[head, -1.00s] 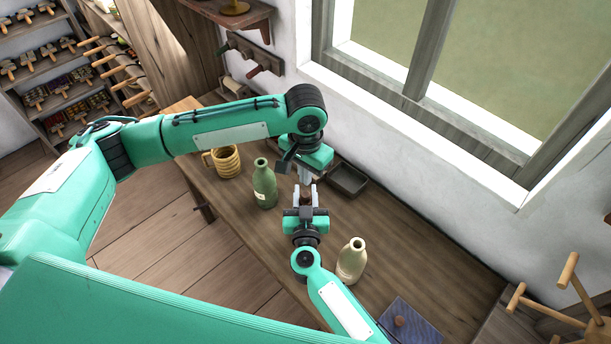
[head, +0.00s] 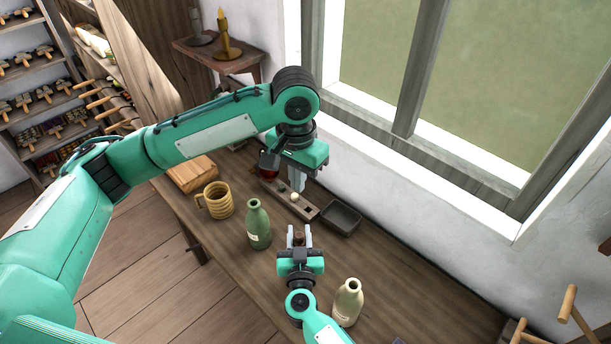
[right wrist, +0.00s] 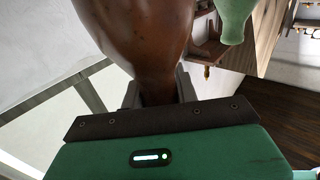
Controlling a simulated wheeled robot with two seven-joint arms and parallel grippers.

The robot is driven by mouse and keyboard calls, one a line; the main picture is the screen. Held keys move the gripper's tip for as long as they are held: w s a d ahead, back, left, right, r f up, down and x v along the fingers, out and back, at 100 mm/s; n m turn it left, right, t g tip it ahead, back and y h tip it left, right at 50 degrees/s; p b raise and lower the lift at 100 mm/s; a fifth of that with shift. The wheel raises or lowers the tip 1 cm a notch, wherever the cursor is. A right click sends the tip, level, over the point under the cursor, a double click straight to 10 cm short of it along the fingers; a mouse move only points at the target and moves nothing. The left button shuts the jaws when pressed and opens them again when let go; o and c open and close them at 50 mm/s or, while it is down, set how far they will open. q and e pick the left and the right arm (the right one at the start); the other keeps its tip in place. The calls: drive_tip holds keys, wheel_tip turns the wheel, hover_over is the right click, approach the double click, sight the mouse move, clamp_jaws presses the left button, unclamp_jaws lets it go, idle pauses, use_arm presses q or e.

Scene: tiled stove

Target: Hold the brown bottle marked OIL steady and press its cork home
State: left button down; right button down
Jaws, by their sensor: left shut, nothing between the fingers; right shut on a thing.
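The brown bottle (head: 299,238) stands at the middle of the bench, mostly hidden by my right gripper in the head view. My right gripper (head: 299,232) is shut on it. In the right wrist view the bottle (right wrist: 140,35) fills the upper middle, and its narrow part runs down between the fingers. Its OIL marking does not show. I cannot make out the cork or how deep it sits. My left gripper (head: 298,182) is shut and empty, behind and above the brown bottle and apart from it.
A green bottle (head: 258,226) stands left of the brown one, a pale bottle (head: 347,303) at front right. Behind are a wooden rack (head: 306,208) and a dark tray (head: 341,218). A yellow mug (head: 217,201) stands at left. The window wall bounds the back.

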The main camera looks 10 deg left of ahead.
drive_tip(key=c, duration=1)
unclamp_jaws()
